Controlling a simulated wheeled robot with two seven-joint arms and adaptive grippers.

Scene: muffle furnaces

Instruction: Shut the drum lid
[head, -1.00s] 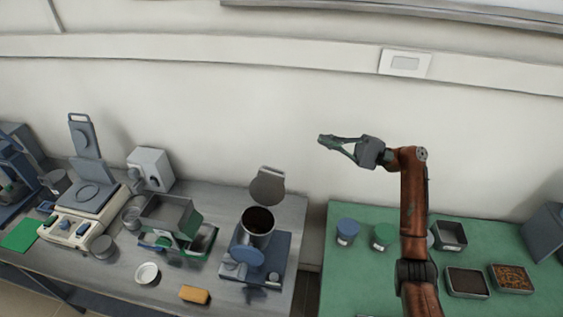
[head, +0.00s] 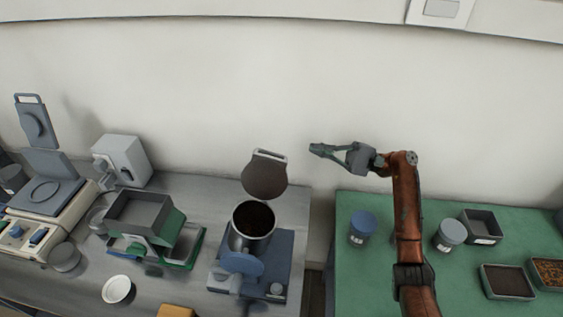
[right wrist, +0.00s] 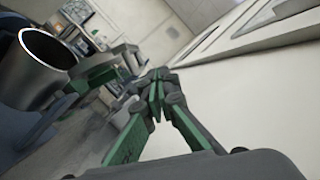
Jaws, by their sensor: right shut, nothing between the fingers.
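The drum (head: 240,238) is a metal cylinder on a blue-grey machine base, with dark material inside. Its lid (head: 265,176) is a dark round plate with a handle slot at the top; it stands open, raised behind the drum's mouth. My right gripper (head: 312,149) is shut and empty, in the air to the right of the lid and a little above it, apart from it. In the right wrist view the closed fingertips (right wrist: 156,80) show in the middle, and the open drum (right wrist: 38,62) is at the left. My left gripper is not in view.
A white dish (head: 117,289) lies at the front. The green table (head: 380,290) at right holds a blue-lidded jar (head: 362,226) and trays. The wall is close behind.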

